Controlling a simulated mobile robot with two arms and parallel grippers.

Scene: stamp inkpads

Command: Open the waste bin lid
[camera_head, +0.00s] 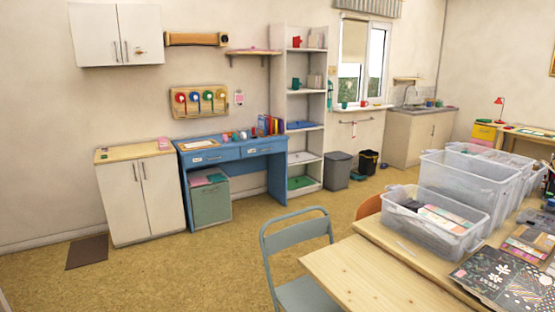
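A grey bin (337,172) stands on the floor at the right of the tall white shelf, below the window. Its darker grey top looks shut. A black bin (368,162) stands just to the right of it, with something yellow showing at its side; its top is too small to read clearly. I cannot tell which of the two the task means. Both are far off across the room. Neither of my grippers is in view.
A wooden table (350,277) with clear plastic boxes (440,232) fills the right foreground. A blue-grey chair (295,250) stands beside it. A blue desk (240,152) and white shelf (302,110) line the wall. The brown floor (180,270) is open at left and centre.

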